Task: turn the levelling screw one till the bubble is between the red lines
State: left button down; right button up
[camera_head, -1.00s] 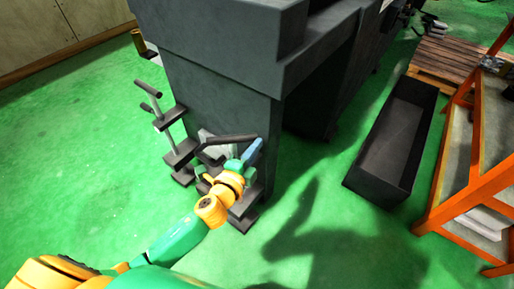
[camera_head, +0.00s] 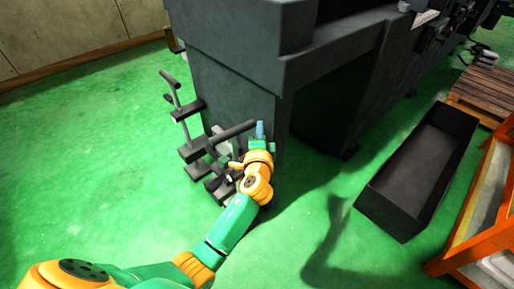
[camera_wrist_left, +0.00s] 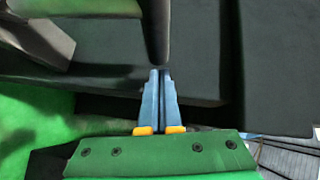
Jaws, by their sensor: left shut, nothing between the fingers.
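Two dark levelling screws with T-bar handles stand on brackets at the foot of the grey machine. The farther one (camera_head: 175,98) is upright at the left. The nearer one has a long dark bar (camera_head: 232,132) pointing right, towards my left gripper (camera_head: 260,130). My left gripper's blue fingers are shut and empty beside the bar's end. In the left wrist view, the shut fingers (camera_wrist_left: 160,75) have their tips just at the end of a dark bar (camera_wrist_left: 156,30); I cannot tell if they touch. I can make out no bubble or red lines. My right gripper is not in view.
The machine's grey body (camera_head: 235,95) rises right behind the screws. A black open trough (camera_head: 385,200) lies on the green floor at the right, near an orange frame (camera_head: 465,235) and a wooden pallet (camera_head: 485,92). The floor at the left is clear.

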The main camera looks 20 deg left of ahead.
pick_arm(q)
jog(key=shift+w+a, duration=0.25)
jog(key=shift+w, duration=0.1)
dwell(0.6)
